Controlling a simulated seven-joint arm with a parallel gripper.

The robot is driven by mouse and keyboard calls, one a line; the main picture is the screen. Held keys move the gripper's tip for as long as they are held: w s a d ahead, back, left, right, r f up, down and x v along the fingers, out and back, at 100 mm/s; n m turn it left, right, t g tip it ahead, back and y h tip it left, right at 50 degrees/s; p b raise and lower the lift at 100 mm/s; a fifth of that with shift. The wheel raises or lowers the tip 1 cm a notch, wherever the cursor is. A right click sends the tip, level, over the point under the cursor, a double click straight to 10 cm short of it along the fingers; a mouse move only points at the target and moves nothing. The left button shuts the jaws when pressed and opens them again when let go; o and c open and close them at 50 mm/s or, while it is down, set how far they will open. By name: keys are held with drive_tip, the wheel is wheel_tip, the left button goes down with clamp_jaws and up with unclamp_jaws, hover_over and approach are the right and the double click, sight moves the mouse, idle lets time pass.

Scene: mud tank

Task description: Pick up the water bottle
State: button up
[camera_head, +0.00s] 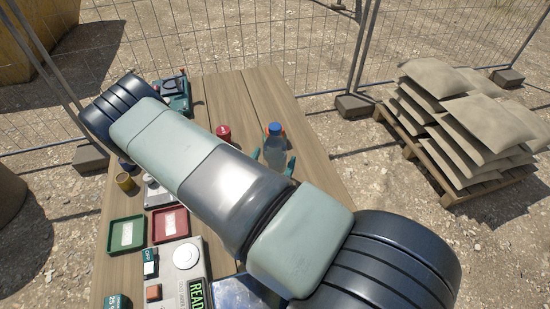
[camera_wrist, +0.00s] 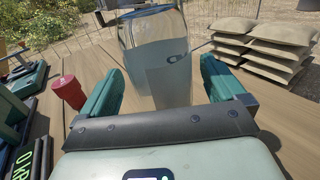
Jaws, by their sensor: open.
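The water bottle (camera_head: 275,151) stands upright on the wooden table, clear with a blue cap, in the head view. In the wrist view the bottle (camera_wrist: 160,62) fills the upper middle, its cap out of the frame. My gripper (camera_wrist: 162,85) is open, with one teal finger on each side of the bottle and a visible gap at both. In the head view my gripper's fingertips (camera_head: 273,160) show beside the bottle; my arm hides the rest of the gripper.
A red can-like object (camera_head: 223,132) stands left of the bottle. A green tray (camera_head: 126,234), a red tray (camera_head: 170,224) and a grey device with a lit display (camera_head: 186,270) lie at the left. The table (camera_head: 318,150) is clear right of the bottle. Sandbags (camera_head: 470,120) sit on a pallet beyond.

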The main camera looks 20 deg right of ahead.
drive_tip(key=shift+x, duration=1.55)
drive_tip(key=shift+d+r, duration=0.1)
drive_tip(key=shift+c, duration=0.3)
drive_tip(key=c, duration=1.4)
